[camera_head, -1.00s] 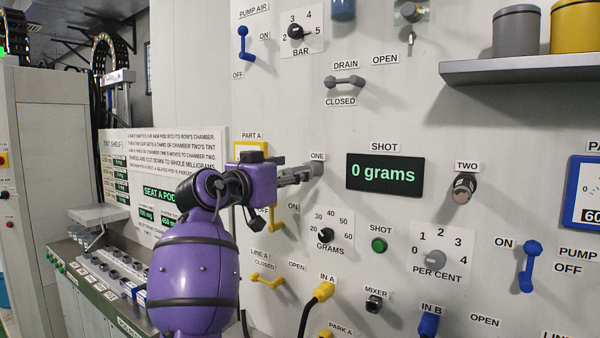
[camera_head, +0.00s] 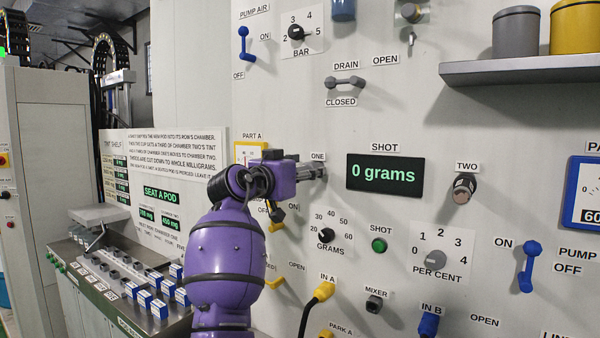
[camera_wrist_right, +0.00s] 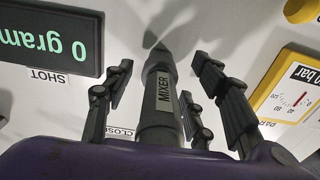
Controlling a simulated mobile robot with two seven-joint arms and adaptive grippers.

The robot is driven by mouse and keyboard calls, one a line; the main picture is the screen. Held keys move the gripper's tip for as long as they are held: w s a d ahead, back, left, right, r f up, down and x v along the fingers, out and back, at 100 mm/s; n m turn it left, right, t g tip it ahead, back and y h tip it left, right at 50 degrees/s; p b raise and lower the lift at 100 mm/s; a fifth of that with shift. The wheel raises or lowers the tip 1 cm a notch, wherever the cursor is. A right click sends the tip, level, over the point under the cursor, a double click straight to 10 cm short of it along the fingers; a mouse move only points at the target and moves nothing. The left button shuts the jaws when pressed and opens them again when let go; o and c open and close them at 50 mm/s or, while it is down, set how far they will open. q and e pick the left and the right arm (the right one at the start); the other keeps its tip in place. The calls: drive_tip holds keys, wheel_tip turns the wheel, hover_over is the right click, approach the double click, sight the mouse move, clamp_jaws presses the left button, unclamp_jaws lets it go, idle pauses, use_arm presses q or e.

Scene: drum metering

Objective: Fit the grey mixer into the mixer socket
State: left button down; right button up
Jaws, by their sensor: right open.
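The grey mixer (camera_wrist_right: 157,118) is a tapered cylinder labelled MIXER in the right wrist view, its narrow end toward the panel. My right gripper (camera_wrist_right: 163,68) is open, with its fingers on both sides of the mixer and gaps showing. In the head view, my right gripper (camera_head: 316,172) is at the panel below the ONE label, and its fingers largely hide the mixer there. The mixer socket (camera_head: 374,304) is a dark fitting under the MIXER label, lower and to the right of the gripper. My left gripper is out of view.
The SHOT display (camera_head: 384,175) reads 0 grams just right of my right gripper. The GRAMS knob (camera_head: 326,235), the green SHOT button (camera_head: 379,245) and a yellow IN A connector (camera_head: 322,292) stick out between the gripper and socket.

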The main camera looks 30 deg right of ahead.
drive_tip(key=shift+s+d+r, duration=0.1)
drive_tip(key=shift+r, duration=0.05)
idle(0.7)
drive_tip(key=shift+c, duration=0.5)
clamp_jaws()
drive_tip(key=shift+a, duration=0.3)
drive_tip(key=shift+v, duration=1.15)
drive_tip(key=shift+a, duration=0.45)
drive_tip(key=shift+s+a, duration=0.4)
drive_tip(key=shift+a, duration=0.1)
drive_tip(key=shift+s+a, duration=0.25)
drive_tip(key=shift+a, duration=0.2)
